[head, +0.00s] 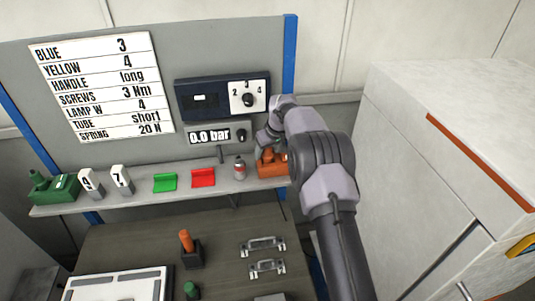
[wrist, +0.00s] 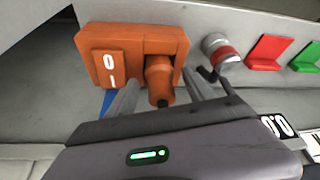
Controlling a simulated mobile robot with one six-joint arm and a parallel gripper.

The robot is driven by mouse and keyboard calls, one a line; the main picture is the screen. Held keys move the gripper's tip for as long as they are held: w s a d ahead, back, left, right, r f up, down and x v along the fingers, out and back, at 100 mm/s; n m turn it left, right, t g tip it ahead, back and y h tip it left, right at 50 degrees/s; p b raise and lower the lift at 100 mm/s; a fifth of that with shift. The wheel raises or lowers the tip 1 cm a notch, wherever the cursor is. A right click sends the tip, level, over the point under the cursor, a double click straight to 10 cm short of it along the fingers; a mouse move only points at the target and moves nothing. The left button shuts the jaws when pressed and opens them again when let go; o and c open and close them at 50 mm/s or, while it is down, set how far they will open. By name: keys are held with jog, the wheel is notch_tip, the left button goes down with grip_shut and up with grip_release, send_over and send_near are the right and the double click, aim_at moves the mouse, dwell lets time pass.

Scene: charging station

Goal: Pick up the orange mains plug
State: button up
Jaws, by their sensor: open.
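In the head view the orange socket box (head: 272,169) stands at the right end of the shelf. My gripper (wrist: 161,77) is open, with one finger on each side of the plug. I cannot tell whether either finger touches it. In the head view my wrist and arm partly cover the plug and gripper.
The shelf (head: 135,200) also bears a small red-banded cylinder (head: 240,168), a red block (head: 203,177), a green block (head: 165,182) and a green box (head: 54,187). A gauge panel (head: 222,97) stands behind. A white cabinet (head: 420,160) is at right.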

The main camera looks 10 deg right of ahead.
jog(key=shift+w+f, duration=0.15)
jog(key=shift+f, duration=0.05)
jog(key=shift+a+r, duration=0.1)
jog(key=shift+c, duration=0.6)
grip_shut()
